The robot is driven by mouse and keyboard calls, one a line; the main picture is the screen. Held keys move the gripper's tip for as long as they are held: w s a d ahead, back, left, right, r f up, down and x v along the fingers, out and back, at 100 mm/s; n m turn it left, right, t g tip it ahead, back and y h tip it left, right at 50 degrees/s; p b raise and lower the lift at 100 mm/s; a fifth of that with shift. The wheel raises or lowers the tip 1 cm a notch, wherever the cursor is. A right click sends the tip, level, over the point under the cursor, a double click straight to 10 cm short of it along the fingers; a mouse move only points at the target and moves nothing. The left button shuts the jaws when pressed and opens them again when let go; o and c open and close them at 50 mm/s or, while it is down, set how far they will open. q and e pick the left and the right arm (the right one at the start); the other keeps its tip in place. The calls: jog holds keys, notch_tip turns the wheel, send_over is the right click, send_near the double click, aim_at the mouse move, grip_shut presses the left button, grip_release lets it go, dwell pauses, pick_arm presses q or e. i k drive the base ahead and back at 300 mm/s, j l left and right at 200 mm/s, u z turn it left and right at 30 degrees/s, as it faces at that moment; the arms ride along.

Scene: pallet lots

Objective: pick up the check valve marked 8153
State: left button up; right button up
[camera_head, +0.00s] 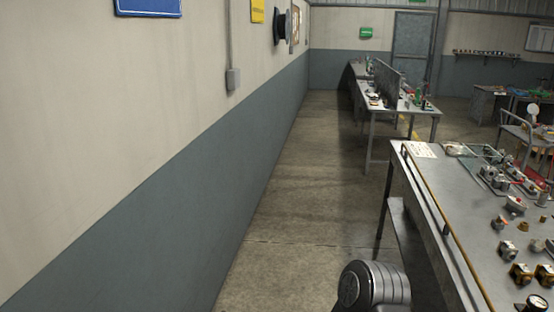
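Several small metal valve-like parts (508,248) stand on the grey metal table (440,195) at the right. Some are silver, some are brass or dark, and some have red tops. No marking can be read at this size, so I cannot tell which one is the check valve marked 8153. One of my arm links shows at the bottom centre, in front of the table's left side. Neither gripper is in view.
A brass-coloured rail (440,218) runs along the table's left edge. A long wall (205,180) stands at the left. The concrete floor (300,200) between wall and table is clear. Another workbench (410,108) with a dark divider stands farther back, and a chair (520,130) at the right.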

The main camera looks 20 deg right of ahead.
aim_at(525, 276)
jog(key=i+l+z, duration=0.25)
jog(key=i+z, duration=0.2)
jog(key=i, duration=0.4)
jog(key=i+j+z, duration=0.1)
jog(key=i+z, duration=0.3)
jog(key=i, duration=0.45)
jog(key=i+l+u, duration=0.1)
jog(key=i+u, duration=0.25)
jog(key=i, duration=0.85)
jog(key=z, duration=4.7)
